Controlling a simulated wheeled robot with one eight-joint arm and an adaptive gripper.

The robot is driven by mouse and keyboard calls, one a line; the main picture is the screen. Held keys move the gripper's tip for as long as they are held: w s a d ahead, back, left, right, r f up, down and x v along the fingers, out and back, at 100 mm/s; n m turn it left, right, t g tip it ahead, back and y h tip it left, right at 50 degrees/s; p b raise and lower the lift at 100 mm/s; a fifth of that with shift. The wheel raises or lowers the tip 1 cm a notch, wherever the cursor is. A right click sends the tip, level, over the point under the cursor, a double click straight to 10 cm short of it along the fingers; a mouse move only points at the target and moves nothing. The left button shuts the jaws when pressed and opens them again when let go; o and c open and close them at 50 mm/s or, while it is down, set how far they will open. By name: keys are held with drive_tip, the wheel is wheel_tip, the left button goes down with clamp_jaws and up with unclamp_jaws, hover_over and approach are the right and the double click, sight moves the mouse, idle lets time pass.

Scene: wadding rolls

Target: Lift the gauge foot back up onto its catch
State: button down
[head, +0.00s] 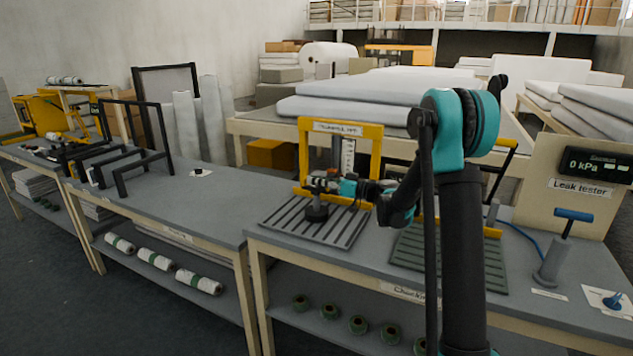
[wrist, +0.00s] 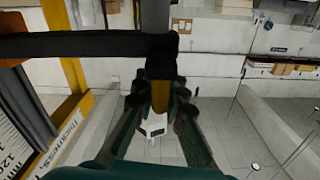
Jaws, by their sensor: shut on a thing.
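The thickness gauge is a yellow frame (head: 376,155) with a white scale (head: 348,160), standing on a slatted grey plate. Its dark round foot (head: 317,212) shows below my gripper, low over the plate; I cannot tell whether it touches. My gripper (head: 318,184) reaches in from the right at the front of the frame. In the wrist view my gripper (wrist: 160,98) is closed around a small yellow-brown piece beneath a dark bar (wrist: 80,46), which I take as part of the gauge foot. The yellow frame and scale stand at left there. The catch cannot be made out.
A second slatted plate (head: 408,248) lies to the right, partly behind my arm. The leak tester (head: 585,180) and a blue-handled pump (head: 556,250) stand further right. The left bench top (head: 205,205) is mostly clear. Green rolls (head: 358,325) lie on the lower shelf.

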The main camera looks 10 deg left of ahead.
wheel_tip(320, 180, up, 14)
drive_tip(key=shift+f, duration=0.25)
idle(0.3)
drive_tip(key=shift+w, duration=0.1)
drive_tip(key=c, duration=1.8)
unclamp_jaws()
drive_tip(key=shift+r, duration=0.1)
drive_tip(key=shift+c, duration=0.2)
drive_tip(key=shift+o, duration=1.3)
drive_tip(key=shift+d, duration=0.15)
drive_tip(key=v, duration=1.1)
drive_tip(key=shift+s+d, duration=0.2)
drive_tip(key=shift+d, duration=0.15)
